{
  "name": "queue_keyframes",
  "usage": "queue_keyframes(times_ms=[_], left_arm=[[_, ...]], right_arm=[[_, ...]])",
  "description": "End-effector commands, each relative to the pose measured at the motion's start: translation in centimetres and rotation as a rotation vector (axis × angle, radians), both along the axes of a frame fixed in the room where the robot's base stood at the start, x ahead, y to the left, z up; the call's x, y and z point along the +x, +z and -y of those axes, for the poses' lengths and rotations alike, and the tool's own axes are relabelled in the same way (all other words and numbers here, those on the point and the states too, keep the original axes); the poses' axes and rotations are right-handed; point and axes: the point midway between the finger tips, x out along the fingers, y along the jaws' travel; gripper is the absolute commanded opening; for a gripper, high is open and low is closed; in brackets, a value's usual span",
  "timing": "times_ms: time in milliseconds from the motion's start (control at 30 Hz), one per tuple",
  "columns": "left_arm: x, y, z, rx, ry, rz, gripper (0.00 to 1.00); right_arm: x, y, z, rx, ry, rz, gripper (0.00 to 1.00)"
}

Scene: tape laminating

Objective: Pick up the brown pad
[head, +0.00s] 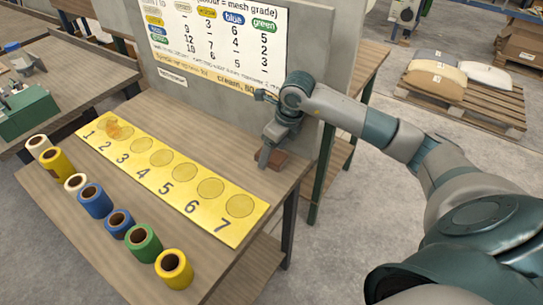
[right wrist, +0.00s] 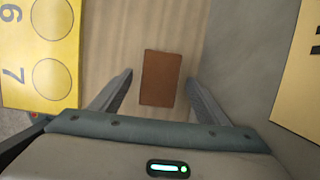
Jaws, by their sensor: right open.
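The brown pad (right wrist: 160,78) is a flat reddish-brown rectangle lying on the wooden table. In the right wrist view it lies between the two spread fingers of my right gripper (right wrist: 159,85), with a gap on each side. In the head view the pad (head: 276,161) is near the table's right edge, partly hidden by my right gripper (head: 267,155), which is over it and points down. My right gripper is open and empty. My left gripper is not in view.
A yellow board (head: 168,174) with numbered circles 1 to 7 lies left of the pad. Several tape rolls (head: 95,201) stand along the table's front side. A grey panel with a printed chart (head: 215,45) rises behind the table, close to my right gripper.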

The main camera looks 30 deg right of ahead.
Motion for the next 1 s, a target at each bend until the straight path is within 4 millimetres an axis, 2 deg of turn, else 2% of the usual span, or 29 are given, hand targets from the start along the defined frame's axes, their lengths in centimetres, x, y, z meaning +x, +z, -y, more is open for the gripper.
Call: queue_keyframes(times_ms=[433,667,1000], left_arm=[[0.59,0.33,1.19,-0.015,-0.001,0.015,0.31],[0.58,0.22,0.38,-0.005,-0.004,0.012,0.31],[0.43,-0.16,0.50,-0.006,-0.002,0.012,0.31]], right_arm=[[0.10,-0.55,-0.07,0.000,0.001,0.000,0.69],[0.11,-0.55,-0.06,0.000,0.001,0.000,0.69],[0.11,-0.82,-0.06,-0.001,0.001,0.000,0.69]])
